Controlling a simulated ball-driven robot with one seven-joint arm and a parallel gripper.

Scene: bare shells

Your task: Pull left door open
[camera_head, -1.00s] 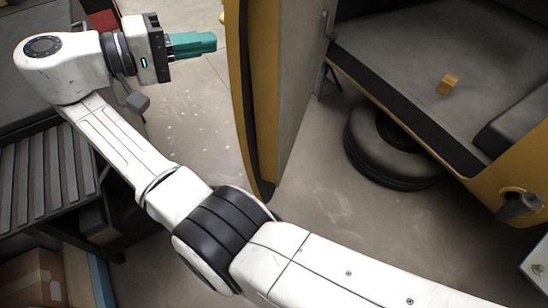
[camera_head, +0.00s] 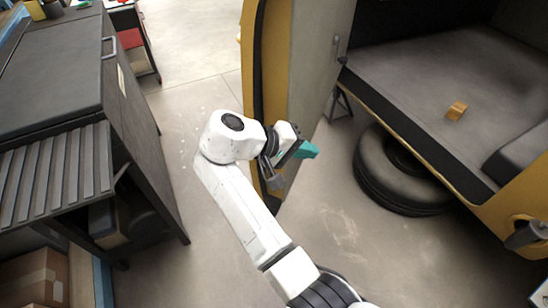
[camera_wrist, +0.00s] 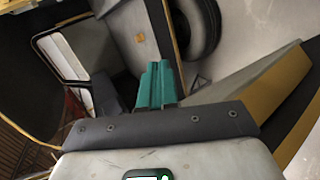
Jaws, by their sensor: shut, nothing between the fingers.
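The left door (camera_head: 302,62) is a yellow-edged panel with a grey inner face. It stands swung open at the left of the yellow vehicle shell, edge-on to the head camera. My gripper (camera_head: 308,150) has teal fingers and is shut and empty. In the head view it overlaps the lower part of the door, pointing right toward the opening. In the wrist view the shut teal fingers (camera_wrist: 156,84) point toward the vehicle interior, and a grey panel with a yellow edge (camera_wrist: 268,88) lies to their right. I cannot tell whether my gripper or arm touches the door.
The vehicle's grey floor (camera_head: 410,70) carries a small orange block (camera_head: 456,111). A tyre (camera_head: 400,178) lies on the ground below. A dark cabinet (camera_head: 60,80) with a slatted shelf (camera_head: 60,170) stands at the left. Floor between cabinet and door is clear.

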